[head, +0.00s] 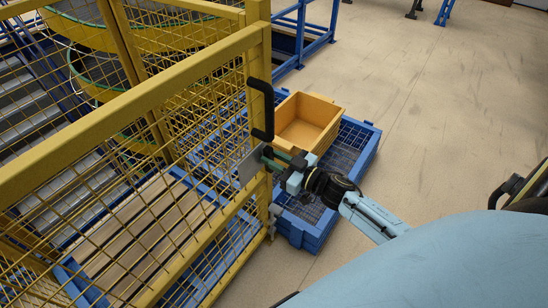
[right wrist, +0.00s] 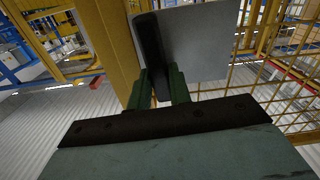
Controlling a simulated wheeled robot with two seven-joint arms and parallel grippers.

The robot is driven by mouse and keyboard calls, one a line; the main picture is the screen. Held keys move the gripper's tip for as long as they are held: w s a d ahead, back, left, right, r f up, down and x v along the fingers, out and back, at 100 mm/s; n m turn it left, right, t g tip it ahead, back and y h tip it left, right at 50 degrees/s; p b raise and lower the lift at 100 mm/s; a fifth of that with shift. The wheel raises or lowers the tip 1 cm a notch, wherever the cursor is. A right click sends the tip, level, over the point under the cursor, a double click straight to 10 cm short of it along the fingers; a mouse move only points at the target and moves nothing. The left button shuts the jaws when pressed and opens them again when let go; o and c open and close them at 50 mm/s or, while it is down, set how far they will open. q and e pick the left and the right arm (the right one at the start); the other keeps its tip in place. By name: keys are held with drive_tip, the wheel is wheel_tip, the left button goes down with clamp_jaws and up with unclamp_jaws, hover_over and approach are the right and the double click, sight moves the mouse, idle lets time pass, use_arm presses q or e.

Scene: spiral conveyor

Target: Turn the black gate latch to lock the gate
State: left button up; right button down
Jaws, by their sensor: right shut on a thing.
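The yellow mesh gate (head: 130,105) stands at the left in the head view, with a grey latch plate (head: 249,166) on its post. In the right wrist view, the black latch (right wrist: 149,45) is a bar in front of the grey plate (right wrist: 200,42), pointing upward in that picture. My right gripper (head: 270,154) is at the plate, below the black pull handle (head: 268,110). Its green fingers (right wrist: 159,84) are shut on the lower end of the latch. In the head view the latch is mostly hidden by the gripper. My left gripper is out of view.
A blue mesh crate (head: 360,147) with an orange bin (head: 311,112) stands just behind my right gripper. A wooden slatted pallet (head: 140,235) lies behind the gate mesh. The floor (head: 430,100) at the right is clear.

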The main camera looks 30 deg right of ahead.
drive_tip(key=n, duration=0.6)
drive_tip(key=a+n, duration=0.1)
drive_tip(key=n, duration=0.2)
drive_tip(key=shift+s+f, duration=0.2)
drive_tip(key=shift+f, duration=0.1)
drive_tip(key=n, duration=0.3)
drive_tip(key=shift+a+f, duration=0.1)
drive_tip(key=shift+f, duration=0.1)
drive_tip(key=shift+f+n, duration=0.1)
drive_tip(key=shift+n, duration=0.8)
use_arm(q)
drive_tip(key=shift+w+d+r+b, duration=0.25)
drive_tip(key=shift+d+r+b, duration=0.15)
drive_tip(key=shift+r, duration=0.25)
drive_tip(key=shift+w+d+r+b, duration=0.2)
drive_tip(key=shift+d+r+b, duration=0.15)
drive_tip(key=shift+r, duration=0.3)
use_arm(e)
drive_tip(key=shift+f+n, duration=0.15)
drive_tip(key=shift+n, duration=1.45)
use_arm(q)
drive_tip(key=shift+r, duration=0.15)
use_arm(e)
drive_tip(key=c, duration=1.3)
unclamp_jaws()
